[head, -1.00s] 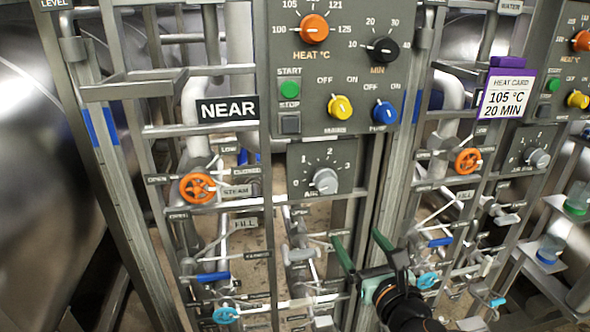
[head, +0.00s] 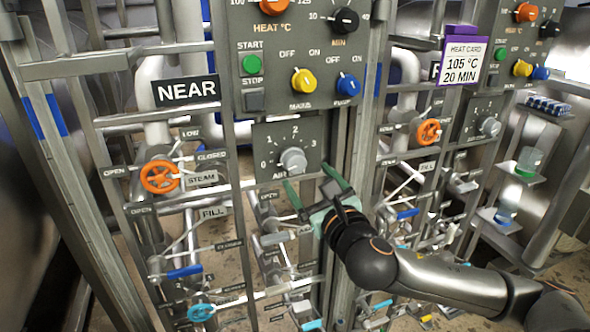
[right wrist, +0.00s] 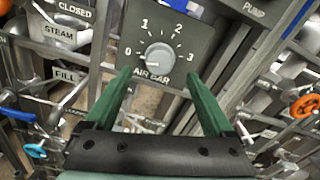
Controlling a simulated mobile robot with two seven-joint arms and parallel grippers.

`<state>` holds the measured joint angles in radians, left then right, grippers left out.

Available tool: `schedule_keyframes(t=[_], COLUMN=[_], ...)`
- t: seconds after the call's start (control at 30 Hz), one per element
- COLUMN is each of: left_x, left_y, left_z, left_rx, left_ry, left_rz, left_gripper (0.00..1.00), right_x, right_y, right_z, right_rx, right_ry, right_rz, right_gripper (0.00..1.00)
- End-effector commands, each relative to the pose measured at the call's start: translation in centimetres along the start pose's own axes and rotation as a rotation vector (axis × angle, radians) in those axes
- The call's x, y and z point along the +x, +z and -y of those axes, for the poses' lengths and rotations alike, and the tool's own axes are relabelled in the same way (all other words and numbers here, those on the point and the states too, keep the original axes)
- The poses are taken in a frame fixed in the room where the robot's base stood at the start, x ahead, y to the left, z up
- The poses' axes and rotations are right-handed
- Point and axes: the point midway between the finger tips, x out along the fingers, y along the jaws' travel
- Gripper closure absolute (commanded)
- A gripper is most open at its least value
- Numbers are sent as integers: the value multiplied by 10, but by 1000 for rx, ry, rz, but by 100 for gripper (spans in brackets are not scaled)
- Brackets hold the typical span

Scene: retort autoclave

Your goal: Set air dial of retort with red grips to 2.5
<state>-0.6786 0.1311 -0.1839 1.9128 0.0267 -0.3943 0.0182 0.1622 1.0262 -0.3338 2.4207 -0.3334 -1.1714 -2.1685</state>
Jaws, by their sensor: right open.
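The grey air dial (head: 292,160) sits on the panel of the retort marked NEAR, with a scale from 0 to 3. In the right wrist view this dial (right wrist: 160,57) has a pale mark at its lower left, near the 0 end. My right gripper (head: 306,177) is open and empty, its green fingers pointing at the dial from just below; in the right wrist view the fingertips (right wrist: 158,74) lie apart below the knob. I see no contact. A second air dial (head: 489,126) is on the retort to the right. Lever grips in view look blue; I see no red ones. My left gripper is not in view.
Orange steam wheels (head: 160,177) and blue-gripped levers (head: 185,272) stick out around the panels. Yellow (head: 303,80) and blue (head: 348,85) knobs sit above the dial. A heat card (head: 463,62) hangs on the right. Shelves with jars (head: 528,162) stand at far right.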

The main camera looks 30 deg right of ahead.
Motion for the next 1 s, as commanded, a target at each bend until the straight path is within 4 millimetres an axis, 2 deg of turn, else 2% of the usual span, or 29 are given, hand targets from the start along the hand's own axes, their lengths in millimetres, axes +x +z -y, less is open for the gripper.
schedule_keyframes(t=[0.2,0.4,0.6,0.87,1.0], left_x=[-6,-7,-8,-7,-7], left_y=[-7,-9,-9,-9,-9], left_z=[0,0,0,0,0], left_rx=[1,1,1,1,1], left_ry=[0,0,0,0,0], left_rz=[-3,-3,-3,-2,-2], left_gripper=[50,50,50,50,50], right_x=[42,68,80,81,80], right_y=[4,3,2,2,2], right_z=[1,1,0,0,0], right_rx=[4,3,1,1,1], right_ry=[-2,-1,0,1,1], right_rz=[2,0,1,1,1], right_gripper=[12,12,12,12,24])
